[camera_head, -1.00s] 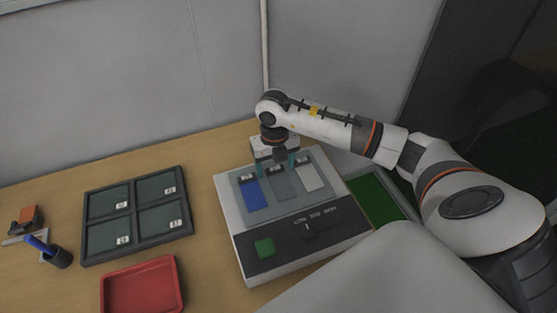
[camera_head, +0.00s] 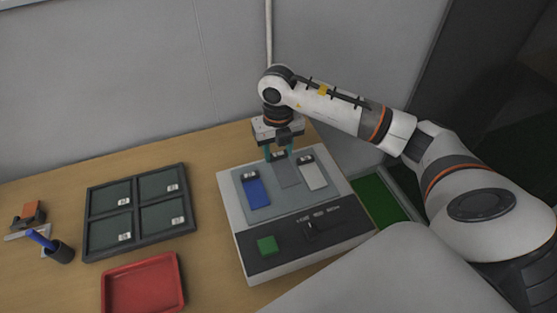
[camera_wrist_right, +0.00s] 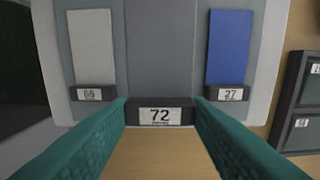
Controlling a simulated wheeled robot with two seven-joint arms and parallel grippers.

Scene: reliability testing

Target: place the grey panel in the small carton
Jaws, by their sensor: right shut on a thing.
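The grey panel (camera_head: 289,174) is the middle one of three panels at the test device, between a blue panel (camera_head: 257,194) and a pale panel (camera_head: 314,177). My right gripper (camera_head: 279,155) is shut on its far, labelled end; the panel appears raised a little off the device. In the right wrist view, the teal fingers (camera_wrist_right: 160,114) stand on both sides of the dark end block marked 72 (camera_wrist_right: 160,117). I cannot make out a small carton in these views. My left gripper is not in view.
The white device (camera_head: 300,262) has a green button (camera_head: 267,245). A green-floored bin (camera_head: 380,201) is right of the device. A wall stands behind.

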